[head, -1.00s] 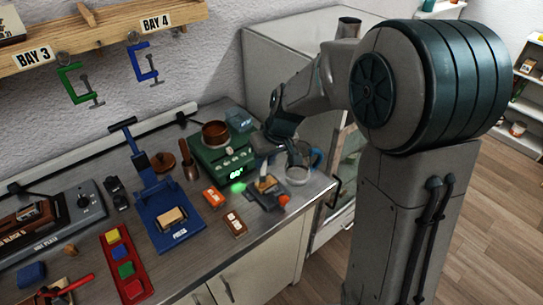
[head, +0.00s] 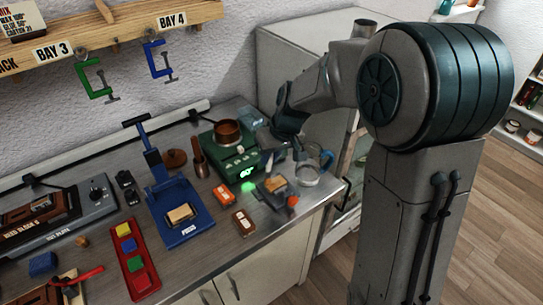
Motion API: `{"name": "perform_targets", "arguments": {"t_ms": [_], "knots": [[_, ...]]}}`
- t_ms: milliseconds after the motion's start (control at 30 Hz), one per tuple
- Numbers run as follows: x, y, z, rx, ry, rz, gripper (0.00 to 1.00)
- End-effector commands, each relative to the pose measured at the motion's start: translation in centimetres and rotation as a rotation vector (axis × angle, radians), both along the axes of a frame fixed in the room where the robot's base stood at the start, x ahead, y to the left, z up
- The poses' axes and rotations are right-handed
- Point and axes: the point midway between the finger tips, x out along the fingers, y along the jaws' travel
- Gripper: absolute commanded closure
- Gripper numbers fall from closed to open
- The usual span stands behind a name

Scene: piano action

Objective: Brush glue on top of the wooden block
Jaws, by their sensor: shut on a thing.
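The wooden block (head: 276,184) is a small tan piece on a dark grey fixture (head: 268,198) near the bench's right end. My gripper (head: 281,150) is above and behind the block, apart from it. It is shut on a slim, pale-tipped thing that looks like the brush (head: 268,161), pointing down; the fingers hide most of it. A brown pot (head: 228,132) sits on a green heater (head: 235,160) with a lit display, left of my gripper. Whether the block's top carries glue is too small to tell.
A clear glass jar (head: 307,174) and a blue-handled cup (head: 325,160) stand right of the block. An orange box (head: 223,197) and brown box (head: 244,222) lie left of it. A blue press (head: 181,232) holds another tan block. A refrigerator-like cabinet stands behind.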

Motion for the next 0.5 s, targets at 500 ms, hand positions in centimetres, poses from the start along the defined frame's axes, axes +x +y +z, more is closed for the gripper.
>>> {"name": "perform_targets", "arguments": {"t_ms": [500], "knots": [[2.3,-3.3,-0.3,0.0,0.001,-0.002,1.0]]}}
